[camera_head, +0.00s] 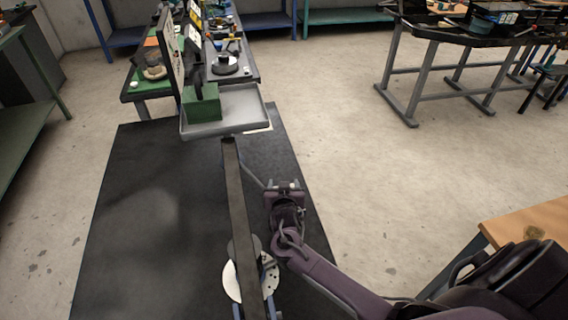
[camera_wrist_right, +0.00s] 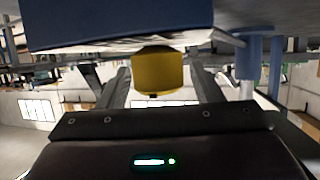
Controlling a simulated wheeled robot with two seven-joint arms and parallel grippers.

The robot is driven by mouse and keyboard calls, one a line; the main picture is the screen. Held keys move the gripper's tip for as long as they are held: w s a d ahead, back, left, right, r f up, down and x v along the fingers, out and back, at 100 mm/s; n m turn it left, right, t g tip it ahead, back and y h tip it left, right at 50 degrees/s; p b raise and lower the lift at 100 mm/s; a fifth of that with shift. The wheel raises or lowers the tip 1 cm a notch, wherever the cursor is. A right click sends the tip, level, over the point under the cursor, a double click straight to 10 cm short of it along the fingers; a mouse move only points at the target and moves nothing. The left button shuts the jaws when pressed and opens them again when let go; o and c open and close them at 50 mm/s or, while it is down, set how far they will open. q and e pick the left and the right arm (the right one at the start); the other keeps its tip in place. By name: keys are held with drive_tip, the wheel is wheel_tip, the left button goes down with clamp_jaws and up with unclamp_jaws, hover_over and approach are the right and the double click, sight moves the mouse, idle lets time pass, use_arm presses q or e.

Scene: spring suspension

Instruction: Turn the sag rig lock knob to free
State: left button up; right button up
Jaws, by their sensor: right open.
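The rig shows in the head view as a long dark beam (camera_head: 239,195) running from a grey tray (camera_head: 225,131) toward me, with a pale disc (camera_head: 232,283) low on it. In the right wrist view a yellow knob (camera_wrist_right: 158,73), which looks like the lock knob, sticks out beneath a blue block (camera_wrist_right: 130,22). My right gripper (camera_head: 284,187) is to the right of the beam. In the wrist view its fingers are apart, with the yellow knob showing in the gap; contact cannot be told. The knob's marking is hidden. My left gripper is out of view.
A green block (camera_head: 201,103) stands on the tray. A bench (camera_head: 245,70) with parts lies behind it. A blue post (camera_wrist_right: 249,60) shows right of the knob in the wrist view. A wooden tabletop (camera_head: 535,222) is at right. Bare floor (camera_head: 345,130) lies between.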

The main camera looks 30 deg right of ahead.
wheel_tip(320, 180, up, 19)
drive_tip(key=shift+b, duration=0.4)
idle(0.4)
